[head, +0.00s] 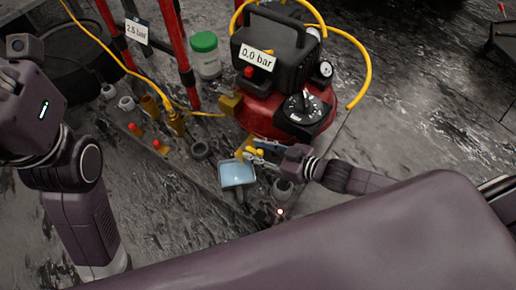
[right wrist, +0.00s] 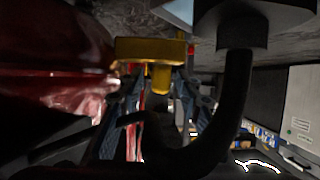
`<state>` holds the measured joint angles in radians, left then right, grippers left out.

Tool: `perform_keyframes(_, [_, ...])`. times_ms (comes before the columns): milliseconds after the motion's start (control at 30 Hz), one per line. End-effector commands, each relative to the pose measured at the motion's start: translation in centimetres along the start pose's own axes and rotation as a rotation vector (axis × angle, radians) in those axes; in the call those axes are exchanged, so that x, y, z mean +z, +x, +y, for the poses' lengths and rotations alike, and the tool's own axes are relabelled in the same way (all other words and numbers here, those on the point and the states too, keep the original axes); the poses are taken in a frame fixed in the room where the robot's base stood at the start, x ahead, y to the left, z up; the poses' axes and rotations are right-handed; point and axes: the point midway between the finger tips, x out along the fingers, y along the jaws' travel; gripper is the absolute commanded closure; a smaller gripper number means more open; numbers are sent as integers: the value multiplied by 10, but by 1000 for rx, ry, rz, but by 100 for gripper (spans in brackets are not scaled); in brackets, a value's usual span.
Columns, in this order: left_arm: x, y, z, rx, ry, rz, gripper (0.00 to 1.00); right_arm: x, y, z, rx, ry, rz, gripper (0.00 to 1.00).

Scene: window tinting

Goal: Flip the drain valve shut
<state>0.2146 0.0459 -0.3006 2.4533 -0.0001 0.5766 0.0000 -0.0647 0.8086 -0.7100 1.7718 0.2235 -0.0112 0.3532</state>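The red compressor (head: 268,118) stands at the upper middle of the head view, with a black top and a "0.0 bar" label. The yellow drain valve (head: 252,152) is low on its near side, partly covered by my right gripper (head: 262,154). In the right wrist view the yellow valve (right wrist: 150,48) is a wide bar with a short stem pointing down. The fingers of my right gripper (right wrist: 160,92) stand on both sides of the stem, with gaps visible; contact is unclear. My left arm is at the left, its gripper not visible.
Red posts (head: 182,55) and a yellow hose (head: 362,62) rise around the compressor.

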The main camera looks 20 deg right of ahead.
Motion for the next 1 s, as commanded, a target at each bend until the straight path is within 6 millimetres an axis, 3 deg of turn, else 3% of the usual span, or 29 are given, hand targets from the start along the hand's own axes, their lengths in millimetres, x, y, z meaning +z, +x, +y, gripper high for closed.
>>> perform_keyframes(233, [-1, 1, 0, 1, 1, 2, 68, 2, -18, 0, 0, 1, -4, 68])
perform_keyframes(700, [0, 0, 0, 0, 1, 2, 68, 1, -92, -1, -2, 0, -4, 68])
perform_keyframes(1000, [0, 0, 0, 0, 0, 1, 68, 1, -116, 0, -1, 0, -1, 68])
